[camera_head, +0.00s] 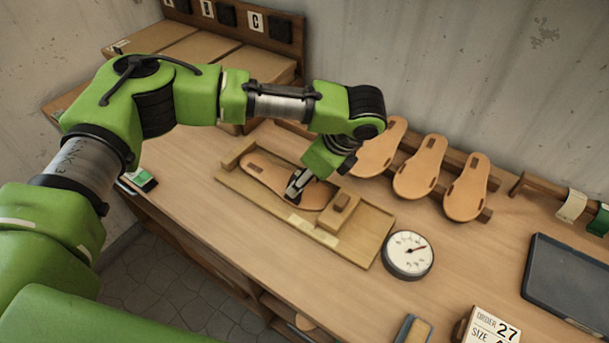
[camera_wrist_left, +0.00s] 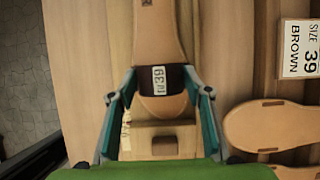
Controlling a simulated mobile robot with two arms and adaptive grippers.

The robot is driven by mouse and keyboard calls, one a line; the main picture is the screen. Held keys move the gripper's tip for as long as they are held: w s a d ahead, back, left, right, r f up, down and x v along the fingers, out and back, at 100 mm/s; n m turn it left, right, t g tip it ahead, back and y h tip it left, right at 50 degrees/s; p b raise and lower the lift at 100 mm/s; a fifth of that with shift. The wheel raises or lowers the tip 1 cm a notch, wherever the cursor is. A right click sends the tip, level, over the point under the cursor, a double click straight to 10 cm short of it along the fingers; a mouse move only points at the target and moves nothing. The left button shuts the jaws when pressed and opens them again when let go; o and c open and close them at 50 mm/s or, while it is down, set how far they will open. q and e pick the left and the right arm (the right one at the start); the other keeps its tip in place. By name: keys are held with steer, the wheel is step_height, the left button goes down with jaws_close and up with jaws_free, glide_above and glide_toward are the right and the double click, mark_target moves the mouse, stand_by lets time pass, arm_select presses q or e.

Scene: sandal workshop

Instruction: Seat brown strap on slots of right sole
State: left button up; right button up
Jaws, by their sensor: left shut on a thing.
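A tan sole (camera_head: 262,172) lies in a wooden jig (camera_head: 350,245) on the bench, with a block (camera_head: 338,211) at the jig's right part. My left gripper (camera_head: 298,186) points down over the sole. In the left wrist view its two teal fingers (camera_wrist_left: 163,92) are shut on the sides of the brown strap (camera_wrist_left: 177,78). The strap is a dark band with a white label marked 39, lying across the sole (camera_wrist_left: 162,107). The fingers hide the strap's ends, so I cannot tell whether they are in the slots. My right gripper is not in view.
Three tan soles (camera_head: 420,168) lean on a wooden rack behind the jig. A round dial (camera_head: 408,254) stands just right of the jig. A dark tray (camera_head: 568,282) and an order card (camera_head: 487,328) are farther right. A size 39 brown card (camera_wrist_left: 301,48) shows in the wrist view.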

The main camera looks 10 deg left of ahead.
arm_select(q)
steer(key=shift+f, duration=0.25)
steer(key=o, duration=0.9)
